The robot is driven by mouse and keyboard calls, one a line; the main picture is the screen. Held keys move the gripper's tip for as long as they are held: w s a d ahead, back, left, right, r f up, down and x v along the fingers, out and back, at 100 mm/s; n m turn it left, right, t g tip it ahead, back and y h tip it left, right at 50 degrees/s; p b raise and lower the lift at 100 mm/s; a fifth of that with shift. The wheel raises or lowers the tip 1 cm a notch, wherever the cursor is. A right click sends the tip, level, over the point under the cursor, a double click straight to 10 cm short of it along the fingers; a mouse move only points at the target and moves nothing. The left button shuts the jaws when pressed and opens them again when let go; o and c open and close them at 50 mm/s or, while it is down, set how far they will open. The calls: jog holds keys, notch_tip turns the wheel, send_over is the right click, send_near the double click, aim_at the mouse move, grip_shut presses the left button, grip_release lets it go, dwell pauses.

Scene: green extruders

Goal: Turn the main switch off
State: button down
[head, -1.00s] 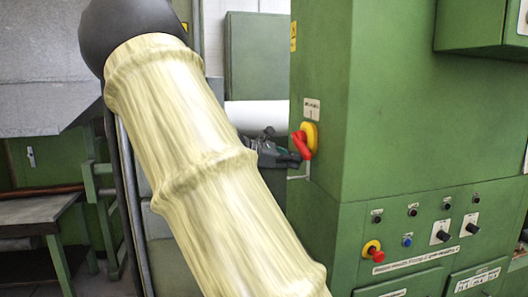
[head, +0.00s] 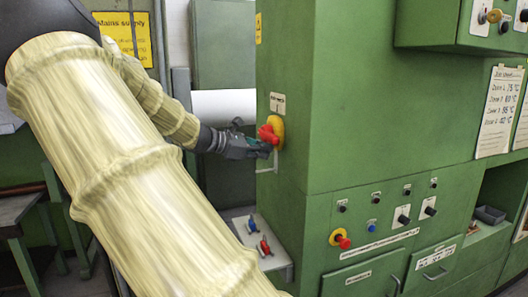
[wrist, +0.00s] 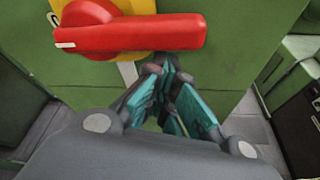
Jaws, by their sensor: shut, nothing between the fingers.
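The main switch is a red rotary handle (head: 268,133) on a yellow plate (head: 279,125), on the left side of the green cabinet. In the wrist view the red handle (wrist: 150,35) lies about level, its long end to the right, with the yellow plate (wrist: 145,6) behind it. A white "0" mark shows at the plate's left edge. My gripper (head: 267,148) is just below the handle. In the wrist view my gripper (wrist: 172,72) has its teal-padded fingers together and empty, under the handle's right part. I cannot tell whether they touch it.
The green cabinet (head: 370,110) stands close on the right, with a control panel and a red emergency button (head: 340,238). A grey ledge with blue and red valves (head: 265,247) is below my gripper. A white roll (head: 222,104) is behind my arm.

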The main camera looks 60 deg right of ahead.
jog(key=shift+r, duration=0.15)
notch_tip(320, 180, down, 4)
jog(key=b, duration=0.2)
jog(key=b+v, duration=0.2)
jog(key=v, duration=0.8)
jog(key=shift+w+d, duration=0.3)
jog(key=shift+w, duration=0.1)
jog(key=shift+d, duration=0.1)
